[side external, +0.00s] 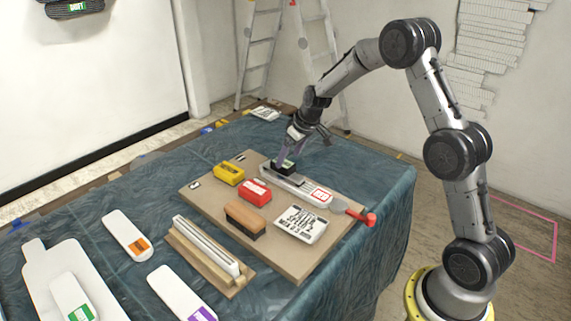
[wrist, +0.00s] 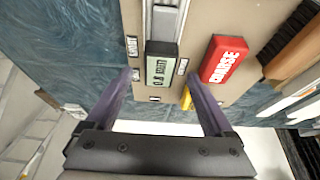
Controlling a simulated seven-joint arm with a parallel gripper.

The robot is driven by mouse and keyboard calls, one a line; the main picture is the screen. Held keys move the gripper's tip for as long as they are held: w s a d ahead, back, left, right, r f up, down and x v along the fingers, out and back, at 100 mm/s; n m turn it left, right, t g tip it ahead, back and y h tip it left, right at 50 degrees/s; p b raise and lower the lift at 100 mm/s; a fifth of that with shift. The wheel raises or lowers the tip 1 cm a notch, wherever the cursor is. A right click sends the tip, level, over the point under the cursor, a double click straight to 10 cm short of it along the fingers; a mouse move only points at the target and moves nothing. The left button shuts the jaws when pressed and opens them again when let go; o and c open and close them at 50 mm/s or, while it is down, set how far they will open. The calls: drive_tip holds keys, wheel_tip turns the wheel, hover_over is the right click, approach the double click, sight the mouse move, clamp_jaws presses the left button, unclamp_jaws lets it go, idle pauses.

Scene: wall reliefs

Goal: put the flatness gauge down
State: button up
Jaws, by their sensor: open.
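What looks like the flatness gauge is a dark block with a pale green readout face (wrist: 160,70), at the end of a long grey bar (wrist: 165,22) in the wrist view. In the side view the block (side external: 284,166) sits at the far end of the bar, on the tan board (side external: 210,205). My gripper (side external: 288,155) is open just above the block. In the wrist view the fingertips of my gripper (wrist: 162,78) are apart, one on each side of the readout, with gaps visible. Whether the block's underside rests fully flat is hidden.
A red block (side external: 255,191), a yellow block (side external: 229,173), a wooden brush (side external: 245,220) and a white lettered plate (side external: 301,223) lie close by on the board. A red-handled tool (side external: 360,215) is at its right edge. Blue cloth (side external: 110,190) covers the table.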

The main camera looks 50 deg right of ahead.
drive_tip(key=s+a+r, duration=0.5)
drive_tip(key=s+r, duration=0.3)
drive_tip(key=r, duration=0.1)
drive_tip(key=s+a+r, duration=0.5)
drive_tip(key=s+r, duration=0.3)
drive_tip(key=s, duration=0.1)
drive_tip(key=s+a, duration=0.2)
drive_tip(key=s, duration=0.7)
drive_tip(key=s+a+t, duration=0.1)
drive_tip(key=s+a, duration=0.1)
drive_tip(key=s, duration=0.8)
drive_tip(key=shift+f, duration=0.15)
idle(1.2)
drive_tip(key=shift+o, duration=1)
